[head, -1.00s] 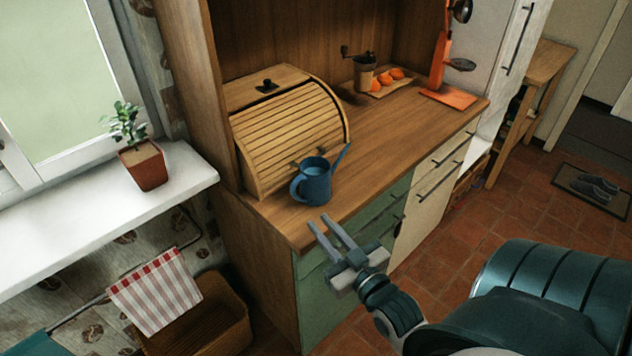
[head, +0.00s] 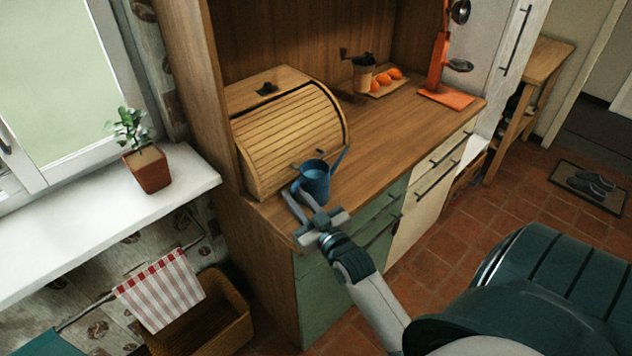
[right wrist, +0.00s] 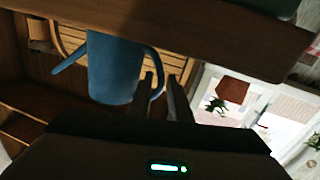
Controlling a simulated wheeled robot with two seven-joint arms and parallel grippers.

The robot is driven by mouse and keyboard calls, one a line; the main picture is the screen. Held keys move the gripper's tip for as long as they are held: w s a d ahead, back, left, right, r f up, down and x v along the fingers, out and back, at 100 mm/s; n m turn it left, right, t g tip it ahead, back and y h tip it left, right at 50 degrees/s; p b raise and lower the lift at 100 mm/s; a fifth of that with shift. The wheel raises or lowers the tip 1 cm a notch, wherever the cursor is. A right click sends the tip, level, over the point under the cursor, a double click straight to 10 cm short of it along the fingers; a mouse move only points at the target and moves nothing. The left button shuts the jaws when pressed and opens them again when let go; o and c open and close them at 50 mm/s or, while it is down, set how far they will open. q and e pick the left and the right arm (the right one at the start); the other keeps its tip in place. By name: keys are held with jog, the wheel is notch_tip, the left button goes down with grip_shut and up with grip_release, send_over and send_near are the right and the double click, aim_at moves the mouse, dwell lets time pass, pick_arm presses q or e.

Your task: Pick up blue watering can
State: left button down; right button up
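The blue watering can (head: 316,183) stands upright on the wooden counter, near its front left corner and in front of the roll-top bread box. Its spout points right and its handle points left in the head view. My right gripper (head: 298,200) is open at the can's handle side, over the counter edge. In the right wrist view the can (right wrist: 115,68) shows close up, and its handle appears between the two open fingers (right wrist: 162,92). I cannot tell whether they touch it. My left gripper is not in view.
The bread box (head: 285,135) stands close behind the can. A coffee grinder (head: 364,75), a board with oranges and an orange stand (head: 440,70) are farther back right. The counter (head: 400,125) between is clear. A potted plant (head: 147,168) stands on the left sill.

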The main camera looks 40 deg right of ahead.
dwell(0.3)
jog(key=shift+w+r, duration=0.15)
jog(key=shift+w, duration=0.1)
jog(key=w+p, duration=0.1)
jog(key=w, duration=0.1)
jog(key=w+p, duration=0.1)
jog(key=shift+w+d+r, duration=0.15)
jog(key=shift+w+d, duration=0.05)
jog(key=shift+w, duration=0.65)
grip_shut()
jog(key=shift+d, duration=0.1)
dwell(0.8)
